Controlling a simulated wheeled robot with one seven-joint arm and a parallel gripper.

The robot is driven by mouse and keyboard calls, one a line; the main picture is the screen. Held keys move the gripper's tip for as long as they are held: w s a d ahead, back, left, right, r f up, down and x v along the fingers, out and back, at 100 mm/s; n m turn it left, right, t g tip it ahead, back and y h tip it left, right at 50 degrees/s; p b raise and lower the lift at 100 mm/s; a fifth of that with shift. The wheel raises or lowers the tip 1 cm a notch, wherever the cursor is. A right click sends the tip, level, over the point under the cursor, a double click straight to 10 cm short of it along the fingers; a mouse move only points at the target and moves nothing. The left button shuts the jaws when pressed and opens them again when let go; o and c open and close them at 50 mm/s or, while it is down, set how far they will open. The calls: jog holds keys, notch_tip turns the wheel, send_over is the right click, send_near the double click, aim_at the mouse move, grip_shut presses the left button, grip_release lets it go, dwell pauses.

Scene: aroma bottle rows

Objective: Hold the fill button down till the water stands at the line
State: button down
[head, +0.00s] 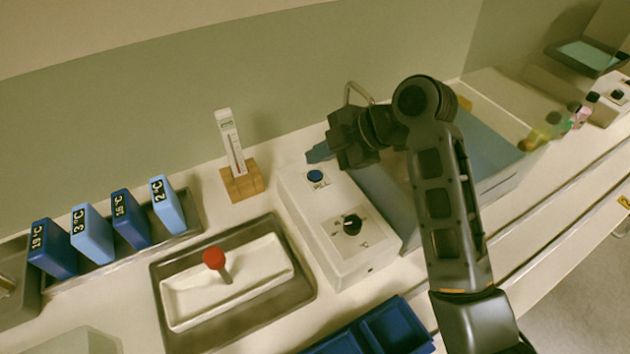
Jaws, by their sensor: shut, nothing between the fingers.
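The blue fill button (315,176) sits on top of a white control box (345,272), near its far end, with a small label beside it. My gripper (313,155) is shut and empty. Its blue-tipped fingers point left, just beyond the button in the picture and apparently above the box; the button's top shows uncovered. A pale blue-walled tank (498,187) stands right of the box, partly hidden behind my arm. I cannot make out the water level or a line in it.
A black knob (352,224) is on the box's nearer half. A thermometer (231,142) stands in a wooden block (240,183) to the left. A metal tray (300,290) holds a white dish with a red-topped knob. Labelled blue blocks (91,235) stand further left.

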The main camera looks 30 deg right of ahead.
aim_at(312, 177)
jog(key=shift+f+b, duration=0.3)
jog(key=shift+f, duration=0.5)
jog(key=shift+f, duration=0.15)
dwell(1.3)
jog(key=shift+f, duration=0.1)
jog(key=shift+s+f, duration=0.1)
jog(key=shift+f, duration=0.2)
jog(key=shift+s+f+b, duration=0.25)
jog(key=shift+f+b, duration=0.4)
jog(key=shift+f, duration=0.2)
dwell(1.7)
jog(key=shift+w+r+p, duration=0.2)
jog(key=shift+r+p, duration=2.05)
jog(key=shift+r, duration=0.55)
